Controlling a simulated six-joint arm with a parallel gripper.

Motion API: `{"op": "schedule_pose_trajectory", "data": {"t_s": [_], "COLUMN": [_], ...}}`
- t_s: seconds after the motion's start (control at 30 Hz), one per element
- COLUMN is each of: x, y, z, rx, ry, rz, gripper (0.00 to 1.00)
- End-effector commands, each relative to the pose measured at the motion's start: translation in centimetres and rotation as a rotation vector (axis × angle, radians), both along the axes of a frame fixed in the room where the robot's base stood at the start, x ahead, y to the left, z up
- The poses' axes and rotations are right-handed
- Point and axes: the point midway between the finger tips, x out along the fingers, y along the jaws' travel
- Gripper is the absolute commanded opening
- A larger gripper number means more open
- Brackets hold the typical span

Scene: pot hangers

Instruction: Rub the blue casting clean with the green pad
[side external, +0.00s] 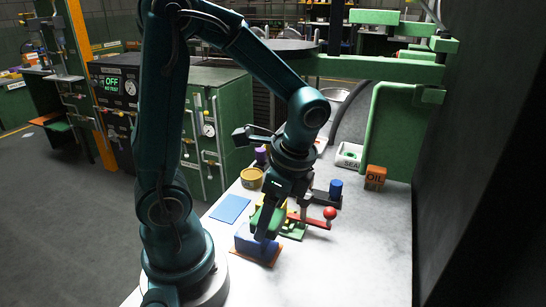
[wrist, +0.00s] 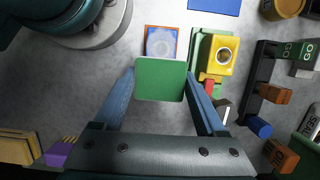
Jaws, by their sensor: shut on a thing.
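My gripper (wrist: 160,76) is shut on the green pad (wrist: 160,79), which sits flat between the two fingertips. The pad shows only partly behind the fingers in the side view (side external: 257,215). The blue casting (side external: 252,240) stands on an orange-edged base at the near side of the table, below my gripper. In the wrist view the casting (wrist: 161,39) has a pale round patch on its top, and the pad hides its lower edge. I cannot tell whether pad and casting touch.
A yellow block with a hole (wrist: 222,54) on a green base stands close right of the casting. A red-ball lever (side external: 330,213), a blue cylinder (side external: 336,189) and an orange OIL block (side external: 375,177) stand farther right. A blue sheet (side external: 230,209) lies flat, left of the gripper.

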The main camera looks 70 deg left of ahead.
Motion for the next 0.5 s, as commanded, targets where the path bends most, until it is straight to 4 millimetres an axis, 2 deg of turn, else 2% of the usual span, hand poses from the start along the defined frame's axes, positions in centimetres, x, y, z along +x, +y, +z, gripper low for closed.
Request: {"op": "schedule_pose_trajectory", "data": {"t_s": [0.5], "x": [0.1], "y": [0.0], "z": [4.7], "rx": [0.0], "ry": [-0.003], "rz": [0.0], "gripper": [0.0]}}
